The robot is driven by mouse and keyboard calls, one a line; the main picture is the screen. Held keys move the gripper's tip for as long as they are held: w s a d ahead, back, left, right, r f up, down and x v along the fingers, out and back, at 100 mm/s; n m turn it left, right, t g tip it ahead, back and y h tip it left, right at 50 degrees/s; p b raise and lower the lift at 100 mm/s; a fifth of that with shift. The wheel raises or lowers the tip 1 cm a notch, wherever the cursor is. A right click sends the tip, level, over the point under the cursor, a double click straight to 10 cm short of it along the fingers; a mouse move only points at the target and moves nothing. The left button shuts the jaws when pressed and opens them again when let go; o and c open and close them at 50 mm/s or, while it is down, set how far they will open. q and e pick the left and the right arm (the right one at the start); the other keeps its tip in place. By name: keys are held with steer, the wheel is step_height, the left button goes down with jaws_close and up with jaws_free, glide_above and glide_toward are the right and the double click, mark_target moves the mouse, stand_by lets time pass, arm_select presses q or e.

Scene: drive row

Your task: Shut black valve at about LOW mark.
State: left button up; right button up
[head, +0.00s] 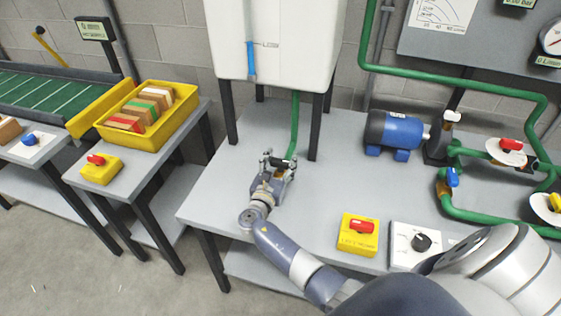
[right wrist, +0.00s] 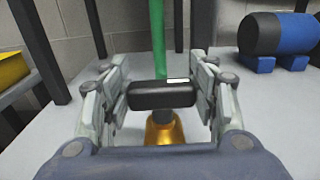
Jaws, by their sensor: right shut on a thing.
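The black valve handle (right wrist: 160,95) lies crosswise between the fingers of my right gripper (right wrist: 163,97) in the right wrist view. It sits above a brass valve body (right wrist: 164,132), with the green pipe behind it. In the head view my right gripper (head: 279,163) is at the foot of the green pipe under the white tank (head: 300,40) and mostly hides the valve. The gripper is shut on the handle. The tank's sight tube shows a blue column (head: 251,62) whose top is about level with a small mark (head: 268,44); its lettering is too small to read surely. My left gripper is out of view.
A blue motor pump (head: 389,133) and green pipes with red, blue and yellow handles stand right. A yellow box with a red switch (head: 358,234) and a black knob panel (head: 421,242) are at the front edge. A yellow crate (head: 108,137) stands left.

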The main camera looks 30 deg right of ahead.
steer(key=o, duration=1.1)
steer(key=v, duration=1.2)
